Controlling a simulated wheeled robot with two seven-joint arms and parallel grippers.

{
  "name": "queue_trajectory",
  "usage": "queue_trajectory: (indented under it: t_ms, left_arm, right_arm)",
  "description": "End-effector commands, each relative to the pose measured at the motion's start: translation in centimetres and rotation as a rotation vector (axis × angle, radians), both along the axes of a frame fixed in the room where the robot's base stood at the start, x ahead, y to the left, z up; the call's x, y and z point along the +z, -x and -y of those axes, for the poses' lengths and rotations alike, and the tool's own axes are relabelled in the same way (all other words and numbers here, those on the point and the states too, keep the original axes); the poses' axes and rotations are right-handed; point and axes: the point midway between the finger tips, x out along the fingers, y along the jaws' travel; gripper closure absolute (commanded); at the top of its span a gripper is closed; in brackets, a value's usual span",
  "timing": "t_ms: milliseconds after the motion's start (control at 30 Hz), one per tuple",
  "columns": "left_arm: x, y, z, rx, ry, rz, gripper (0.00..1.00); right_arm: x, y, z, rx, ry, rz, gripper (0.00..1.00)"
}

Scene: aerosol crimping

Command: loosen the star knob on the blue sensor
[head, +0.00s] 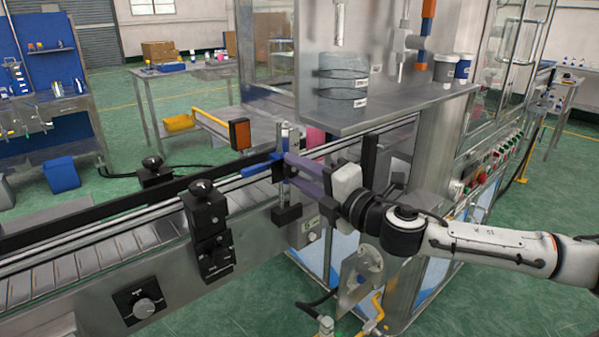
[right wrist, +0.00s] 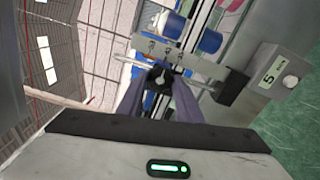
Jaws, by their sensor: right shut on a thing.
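The blue sensor (head: 258,167) sits on a metal bracket beside the conveyor, near the middle of the head view. My right gripper (head: 291,166) reaches it from the right, its purple fingers closed at the bracket. In the right wrist view, the black star knob (right wrist: 159,77) shows between the fingertips of my right gripper (right wrist: 159,84), which is shut on it. In the head view the knob is hidden by the fingers and bracket. My left gripper is not in view.
The conveyor (head: 100,255) runs along the left, with black clamp knobs (head: 203,190) on its rail. A metal shelf (head: 385,112) with a mesh-like cylinder overhangs nearby.

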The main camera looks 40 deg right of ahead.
Motion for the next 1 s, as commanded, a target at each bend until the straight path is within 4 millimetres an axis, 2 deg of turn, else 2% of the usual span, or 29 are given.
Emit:
queue_trajectory:
  t_ms: [167,200,267,300,667,1000]
  left_arm:
    - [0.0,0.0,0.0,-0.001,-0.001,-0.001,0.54]
    - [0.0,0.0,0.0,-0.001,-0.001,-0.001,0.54]
    - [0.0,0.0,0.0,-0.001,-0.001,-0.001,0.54]
    - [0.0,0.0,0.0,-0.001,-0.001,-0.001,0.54]
    - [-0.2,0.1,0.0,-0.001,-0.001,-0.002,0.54]
    - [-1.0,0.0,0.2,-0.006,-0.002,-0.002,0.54]
  right_arm:
    - [0.0,0.0,0.0,-0.001,-0.001,0.000,0.90]
    - [0.0,0.0,0.0,-0.001,-0.001,0.000,0.61]
    - [0.0,0.0,0.0,-0.001,-0.001,0.000,0.51]
    - [0.0,0.0,0.0,0.000,-0.001,0.000,0.49]
    - [-0.1,0.2,0.1,-0.001,-0.001,-0.001,0.49]
    - [-0.4,2.5,0.2,0.001,0.003,-0.006,0.49]
